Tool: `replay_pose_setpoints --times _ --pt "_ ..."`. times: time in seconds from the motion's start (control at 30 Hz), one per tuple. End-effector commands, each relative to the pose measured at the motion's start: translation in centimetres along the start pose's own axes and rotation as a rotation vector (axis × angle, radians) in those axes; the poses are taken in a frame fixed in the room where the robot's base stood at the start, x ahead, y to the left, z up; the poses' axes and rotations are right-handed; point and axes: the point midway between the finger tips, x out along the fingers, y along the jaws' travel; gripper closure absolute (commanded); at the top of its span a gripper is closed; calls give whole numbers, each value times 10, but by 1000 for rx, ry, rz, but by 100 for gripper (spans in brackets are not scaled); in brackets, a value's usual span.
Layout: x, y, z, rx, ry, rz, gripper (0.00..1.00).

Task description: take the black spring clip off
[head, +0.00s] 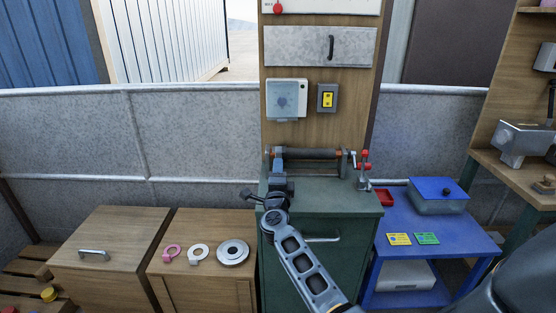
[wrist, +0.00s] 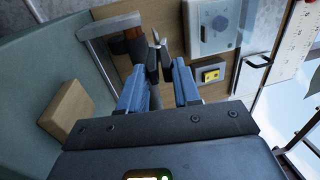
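In the wrist view a small dark piece with pale pointed tips, seemingly the black spring clip (wrist: 155,55), shows between and just beyond the fingertips of my gripper (wrist: 160,68). The two blue fingers stand well apart, one on each side of it. I cannot tell whether either finger touches it. A dark bar with an orange band (wrist: 135,42) passes close behind. In the head view my gripper (head: 278,160) is at the left end of this dark horizontal bar (head: 312,154), above the green cabinet (head: 340,205). The clip cannot be made out there.
A red-handled fitting (head: 364,165) stands at the bar's right end. A white box (head: 287,98) and a yellow switch (head: 327,97) are on the panel above. A blue table (head: 455,245) with a lidded box is at right. Wooden cabinets (head: 110,245) stand at left.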

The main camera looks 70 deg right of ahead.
Motion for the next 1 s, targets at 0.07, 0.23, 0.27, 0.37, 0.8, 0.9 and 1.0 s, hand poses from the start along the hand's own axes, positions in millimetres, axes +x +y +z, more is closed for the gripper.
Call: replay_pose_setpoints --times 0.07,0.23,0.27,0.37,0.8,0.9,1.0 --pt "0 0 0 0 0 0 78" --pt "0 0 0 0 0 0 79" --pt "0 0 0 0 0 0 79" --pt "0 0 0 0 0 -1 81" --pt "-9 0 0 0 -1 0 81" --pt "-12 0 0 0 0 1 81" --pt "-14 0 0 0 0 0 81"
